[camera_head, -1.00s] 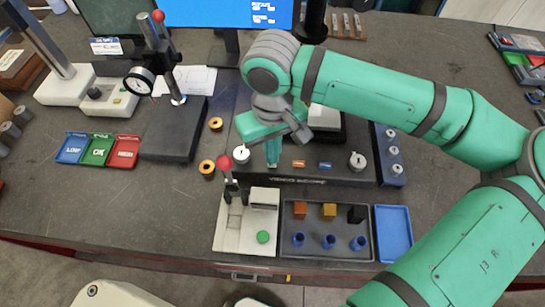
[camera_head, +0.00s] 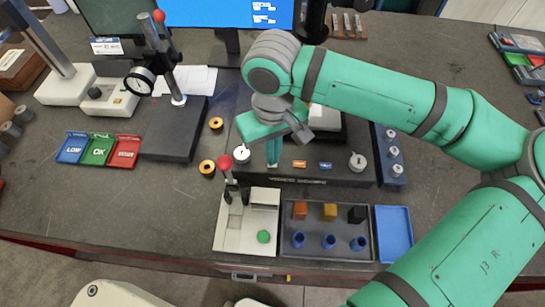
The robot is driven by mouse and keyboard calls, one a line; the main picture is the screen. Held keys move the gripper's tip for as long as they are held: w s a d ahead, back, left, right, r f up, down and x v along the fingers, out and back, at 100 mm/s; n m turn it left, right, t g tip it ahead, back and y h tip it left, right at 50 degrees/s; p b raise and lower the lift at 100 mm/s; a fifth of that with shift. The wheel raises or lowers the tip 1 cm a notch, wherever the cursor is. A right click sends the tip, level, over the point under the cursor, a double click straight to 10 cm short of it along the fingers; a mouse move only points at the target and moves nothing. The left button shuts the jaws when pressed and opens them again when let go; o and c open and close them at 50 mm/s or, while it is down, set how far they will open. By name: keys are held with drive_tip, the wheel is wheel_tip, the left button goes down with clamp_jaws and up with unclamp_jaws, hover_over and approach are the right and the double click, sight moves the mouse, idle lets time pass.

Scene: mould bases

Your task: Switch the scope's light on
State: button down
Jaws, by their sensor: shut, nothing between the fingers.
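The video scope's dark base (camera_head: 300,181) stands at the back middle of the bench, with lettering along its front edge. An orange rocker or button (camera_head: 299,164) and a blue one (camera_head: 325,166) sit on its front, between a left silver knob (camera_head: 241,155) and a right silver knob (camera_head: 357,161). My gripper (camera_head: 273,164) is shut and empty, pointing down over the front of the base, left of the orange button and apart from it. My arm hides much of the scope's upper part. I cannot tell whether its light is on.
A press fixture with a red-knobbed lever (camera_head: 225,162) stands in front of the scope. A grey tray (camera_head: 327,248) holds coloured blocks and blue pegs. A blue tray (camera_head: 393,233) lies right of it. A dial gauge stand (camera_head: 175,130) stands to the left.

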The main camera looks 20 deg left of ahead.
drive_tip(key=shift+f, duration=0.65)
idle(0.4)
wheel_tip(320, 180, up, 7)
idle(1.0)
idle(0.5)
